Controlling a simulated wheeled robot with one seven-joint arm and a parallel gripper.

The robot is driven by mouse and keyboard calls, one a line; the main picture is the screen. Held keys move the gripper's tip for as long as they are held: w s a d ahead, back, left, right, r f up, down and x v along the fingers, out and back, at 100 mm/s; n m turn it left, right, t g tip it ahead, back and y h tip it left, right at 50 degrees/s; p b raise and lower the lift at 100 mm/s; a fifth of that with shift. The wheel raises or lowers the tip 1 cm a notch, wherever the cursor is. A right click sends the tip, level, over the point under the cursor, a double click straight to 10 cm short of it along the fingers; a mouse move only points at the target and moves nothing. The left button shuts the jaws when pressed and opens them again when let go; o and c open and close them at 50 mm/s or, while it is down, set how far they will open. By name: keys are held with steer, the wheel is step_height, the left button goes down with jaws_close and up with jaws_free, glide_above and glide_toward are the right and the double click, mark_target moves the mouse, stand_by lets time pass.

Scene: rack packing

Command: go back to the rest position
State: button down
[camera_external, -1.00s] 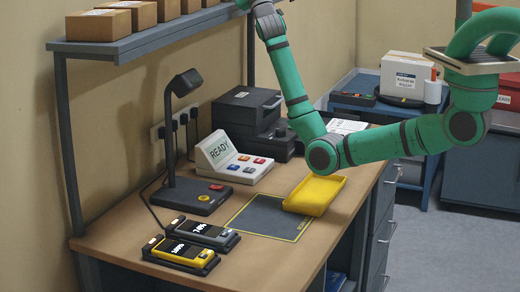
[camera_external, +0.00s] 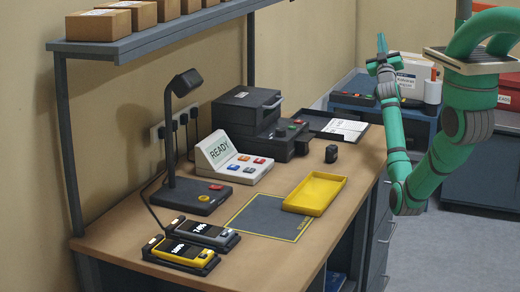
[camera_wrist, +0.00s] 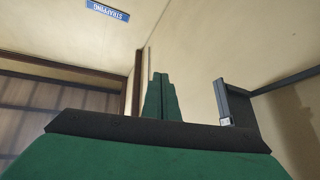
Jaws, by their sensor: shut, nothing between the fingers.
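My gripper (camera_external: 381,45) is raised at the right of the external view, pointing up in front of the white box on the blue cart. In the wrist view its two green fingers (camera_wrist: 161,95) are together with nothing between them. It touches nothing that I can see. My arm is folded up beside the right edge of the workbench.
The workbench (camera_external: 150,232) holds a yellow tray (camera_external: 315,194), a small black object (camera_external: 331,154), a READY terminal (camera_external: 230,160), a lamp (camera_external: 185,135) and two docked handheld devices (camera_external: 190,242). A shelf (camera_external: 150,42) with boxes hangs above. A blue cart (camera_external: 420,122) stands behind my arm.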

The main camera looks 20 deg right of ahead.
steer(key=s+d+f+m+g+h, duration=0.25)
steer(key=s+d+f, duration=0.4)
steer(key=d, duration=0.45)
steer(key=s+d+f+m+g+h, duration=0.25)
steer(key=s+d+f, duration=0.45)
steer(key=d, duration=0.4)
steer(key=s+d+f+m, duration=0.2)
steer(key=s+d+f, duration=0.1)
steer(key=s+f, duration=0.6)
steer(key=s+a+f+n+y, duration=0.2)
steer(key=s+a+f+y, duration=0.15)
steer(key=a+f, duration=0.4)
steer(key=s+a+f+n+y, duration=0.15)
steer(key=s+a+f, duration=0.3)
steer(key=a, duration=0.55)
steer(key=s+a+f+n+y, duration=0.1)
steer(key=s+a+f+y, duration=0.3)
steer(key=a, duration=0.5)
steer(key=s+a+n+g+y, duration=0.1)
steer(key=s+a+y, duration=0.2)
steer(key=s+a, duration=0.6)
steer(key=s+a+f+n+g+y, duration=0.1)
steer(key=s+a+y, duration=0.2)
steer(key=s+a, duration=0.6)
steer(key=s, duration=0.5)
steer(key=shift+s+a+f, duration=0.15)
steer(key=shift+s+a, duration=0.05)
steer(key=shift+a, duration=0.05)
